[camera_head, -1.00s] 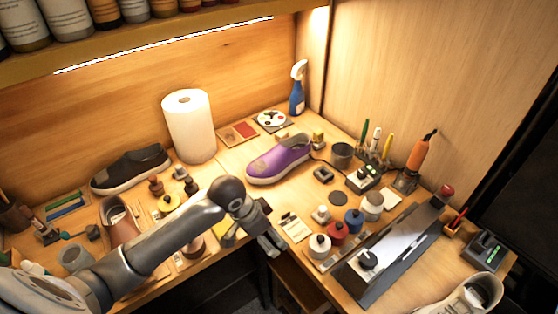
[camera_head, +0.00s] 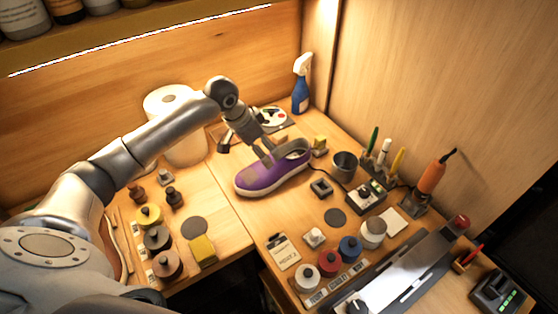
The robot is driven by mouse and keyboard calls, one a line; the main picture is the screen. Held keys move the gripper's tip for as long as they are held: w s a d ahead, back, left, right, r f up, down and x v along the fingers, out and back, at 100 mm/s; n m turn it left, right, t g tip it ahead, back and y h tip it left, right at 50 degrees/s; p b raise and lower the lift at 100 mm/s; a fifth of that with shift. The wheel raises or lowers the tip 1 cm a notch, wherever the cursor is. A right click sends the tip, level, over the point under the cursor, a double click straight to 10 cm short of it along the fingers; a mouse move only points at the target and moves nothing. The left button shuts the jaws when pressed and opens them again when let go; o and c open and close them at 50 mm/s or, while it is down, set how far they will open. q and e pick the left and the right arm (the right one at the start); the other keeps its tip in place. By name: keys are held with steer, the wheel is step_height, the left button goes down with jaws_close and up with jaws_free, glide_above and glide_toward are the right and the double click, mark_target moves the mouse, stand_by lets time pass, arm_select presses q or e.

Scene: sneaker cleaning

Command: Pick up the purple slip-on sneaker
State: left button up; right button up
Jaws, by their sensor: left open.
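The purple slip-on sneaker (camera_head: 267,178) stands on the table with its pale sole down and its toe to the lower left. Its opening is at the upper right end. My left gripper (camera_head: 264,152) is open just over the sneaker, its fingers pointing down at the upper near the opening. Whether the fingertips touch the sneaker I cannot tell. My right gripper is not in view.
A paper towel roll (camera_head: 178,138) stands behind my left arm. A blue spray bottle (camera_head: 301,84) is at the back corner. Bare table (camera_head: 235,222) lies in front.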

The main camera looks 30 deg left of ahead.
mark_target(275, 164)
arm_select(q)
steer(key=x, duration=0.3)
steer(key=shift+s+d+f, duration=0.15)
steer(key=shift+d+f, duration=0.1)
steer(key=shift+f, duration=0.5)
steer(key=x, duration=0.2)
steer(key=p+x, duration=0.1)
steer(key=x, duration=0.1)
steer(key=shift+w+d, duration=0.25)
steer(key=shift+w, duration=0.1)
steer(key=shift+w+f, duration=0.1)
steer(key=shift+f, duration=0.2)
steer(key=shift+c, duration=2.5)
steer(key=c, duration=0.7)
steer(key=shift+c, duration=0.5)
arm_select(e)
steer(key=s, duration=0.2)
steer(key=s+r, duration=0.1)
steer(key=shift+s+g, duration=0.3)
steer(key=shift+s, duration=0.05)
